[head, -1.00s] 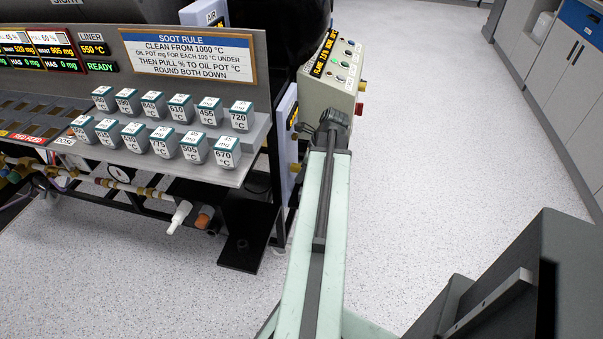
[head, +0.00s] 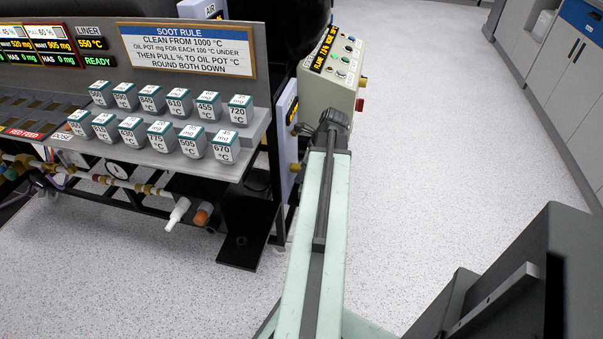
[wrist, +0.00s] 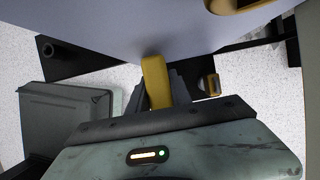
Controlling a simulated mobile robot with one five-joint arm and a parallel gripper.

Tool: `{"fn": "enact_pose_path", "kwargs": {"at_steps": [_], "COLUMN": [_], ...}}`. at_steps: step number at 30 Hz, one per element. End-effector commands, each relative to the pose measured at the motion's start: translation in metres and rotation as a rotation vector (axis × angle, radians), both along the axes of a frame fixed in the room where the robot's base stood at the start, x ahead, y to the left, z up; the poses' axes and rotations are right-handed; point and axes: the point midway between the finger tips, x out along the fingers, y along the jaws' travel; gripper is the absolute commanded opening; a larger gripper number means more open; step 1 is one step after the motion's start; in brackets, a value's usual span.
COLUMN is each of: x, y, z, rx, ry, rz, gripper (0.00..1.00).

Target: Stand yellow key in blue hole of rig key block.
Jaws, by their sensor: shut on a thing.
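The yellow key (wrist: 155,80) shows in the wrist view as an upright yellow bar between the dark fingers of my gripper (wrist: 160,95). My gripper is shut on it, and the fingers hide its lower part. Its top end lies in front of a smooth lavender-grey surface (wrist: 110,25); I cannot tell whether they touch. In the head view my gripper (head: 331,120) is at the far end of my arm, beside the rig's right end, and the key cannot be made out. I cannot make out the key block or its blue hole in either view.
A control box (head: 335,75) with buttons and a display stands just beyond my gripper. A lavender panel (head: 287,120) is close on its left. Several labelled blocks (head: 178,102) stand on the rig's shelf. The floor (head: 430,170) to the right is clear.

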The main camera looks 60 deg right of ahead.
Motion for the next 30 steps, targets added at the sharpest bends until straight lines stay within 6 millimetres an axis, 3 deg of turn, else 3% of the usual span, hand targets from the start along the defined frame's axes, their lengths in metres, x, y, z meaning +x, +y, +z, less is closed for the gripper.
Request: {"fn": "enact_pose_path", "kwargs": {"at_steps": [30], "x": [0.0], "y": [0.0], "z": [-0.032], "rx": [0.0], "ry": [0.0], "rz": [0.0], "gripper": [0.0]}}
